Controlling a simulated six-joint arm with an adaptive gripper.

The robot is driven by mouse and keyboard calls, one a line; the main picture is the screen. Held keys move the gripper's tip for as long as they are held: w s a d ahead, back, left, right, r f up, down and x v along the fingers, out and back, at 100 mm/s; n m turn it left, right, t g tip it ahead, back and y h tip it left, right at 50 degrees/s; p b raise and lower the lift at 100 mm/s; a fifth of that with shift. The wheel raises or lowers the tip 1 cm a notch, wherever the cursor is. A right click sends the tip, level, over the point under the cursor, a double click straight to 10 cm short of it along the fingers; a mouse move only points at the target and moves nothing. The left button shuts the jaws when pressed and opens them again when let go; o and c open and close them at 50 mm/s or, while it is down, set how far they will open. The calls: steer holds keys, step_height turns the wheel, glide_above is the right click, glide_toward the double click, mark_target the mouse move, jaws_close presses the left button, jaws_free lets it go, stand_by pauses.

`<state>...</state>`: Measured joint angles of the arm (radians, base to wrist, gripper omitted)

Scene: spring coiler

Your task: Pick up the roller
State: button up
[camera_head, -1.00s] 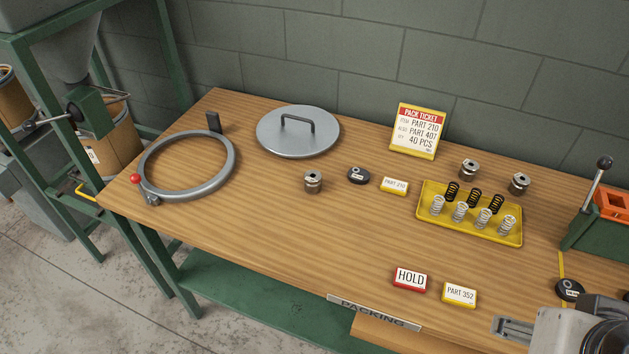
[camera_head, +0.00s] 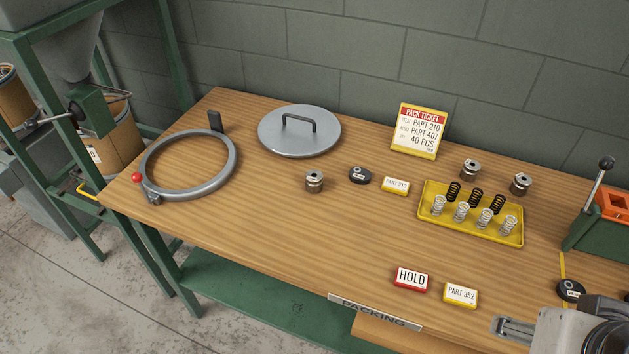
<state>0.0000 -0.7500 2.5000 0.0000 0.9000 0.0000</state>
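Three short silver metal cylinders stand upright on the wooden bench, and any of them may be the roller. One cylinder (camera_head: 314,182) stands alone near the middle, left of a black disc. Another cylinder (camera_head: 470,169) stands behind the yellow tray, and a third cylinder (camera_head: 521,184) stands at that tray's back right corner. Each has a hole in its top. My gripper (camera_head: 512,328) shows only partly at the bottom right, over the bench front and well away from all three. Whether it is open or shut cannot be seen.
A yellow tray (camera_head: 434,229) holds several springs. A grey ring (camera_head: 222,178), a handled lid (camera_head: 276,137), a black disc (camera_head: 360,175), a pack ticket (camera_head: 418,130) and small label blocks (camera_head: 411,279) stand around. A green lever press (camera_head: 598,235) is at right.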

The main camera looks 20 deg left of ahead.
steer(key=shift+w, duration=0.1)
steer(key=w+a+n+t, duration=0.2)
steer(key=w+a, duration=0.1)
steer(key=w, duration=1)
steer(key=w+a+n+t, duration=0.2)
steer(key=w, duration=1.1)
steer(key=w+a+f+n+y, duration=0.45)
steer(key=w+a, duration=0.45)
steer(key=a, duration=0.4)
steer(key=n+g+y, duration=0.4)
steer(key=n+y, duration=0.1)
steer(key=y, duration=0.3)
glide_toward(318, 182)
steer(key=x, duration=0.4)
steer(key=shift+a, duration=0.2)
